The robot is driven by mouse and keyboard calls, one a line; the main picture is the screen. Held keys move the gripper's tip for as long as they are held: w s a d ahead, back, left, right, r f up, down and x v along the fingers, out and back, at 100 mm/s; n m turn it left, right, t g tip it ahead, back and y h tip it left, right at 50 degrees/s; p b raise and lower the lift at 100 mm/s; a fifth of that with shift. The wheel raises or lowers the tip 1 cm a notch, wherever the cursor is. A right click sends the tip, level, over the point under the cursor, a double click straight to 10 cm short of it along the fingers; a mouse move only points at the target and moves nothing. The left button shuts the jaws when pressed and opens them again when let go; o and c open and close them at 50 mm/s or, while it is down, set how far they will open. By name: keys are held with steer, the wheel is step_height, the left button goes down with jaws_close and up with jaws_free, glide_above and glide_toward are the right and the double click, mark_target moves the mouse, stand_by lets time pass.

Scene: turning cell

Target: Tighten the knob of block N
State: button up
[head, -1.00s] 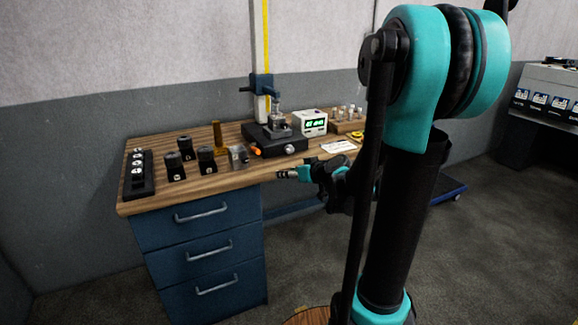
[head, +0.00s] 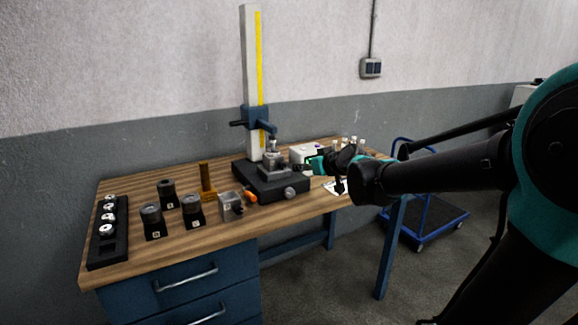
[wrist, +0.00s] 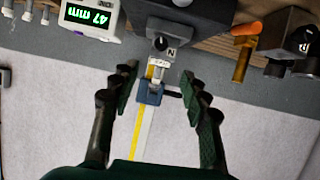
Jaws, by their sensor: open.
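Block N (wrist: 172,53) is a grey metal block on the black stand base, with a dark round knob (wrist: 160,43) on its front beside the N label. The wrist picture is upside down. In the head view the block (head: 272,166) sits on the base under the blue clamp. My gripper (wrist: 158,76) is open and empty, its two dark fingers spread to either side of the block's upright line, apart from the knob. In the head view my gripper (head: 308,165) is right of the block, in front of the readout box. The knob is not clear there.
A column (head: 250,80) with a blue clamp (head: 256,120) rises behind. A readout box (wrist: 90,17) shows 47 mm. Several dark cylinders, a brass post (head: 207,178) and a black rack (head: 108,235) stand leftward.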

mark_target(283, 166)
steer(key=x, duration=1.5)
steer(key=shift+w+a+f, duration=0.1)
steer(key=shift+a+f, duration=0.1)
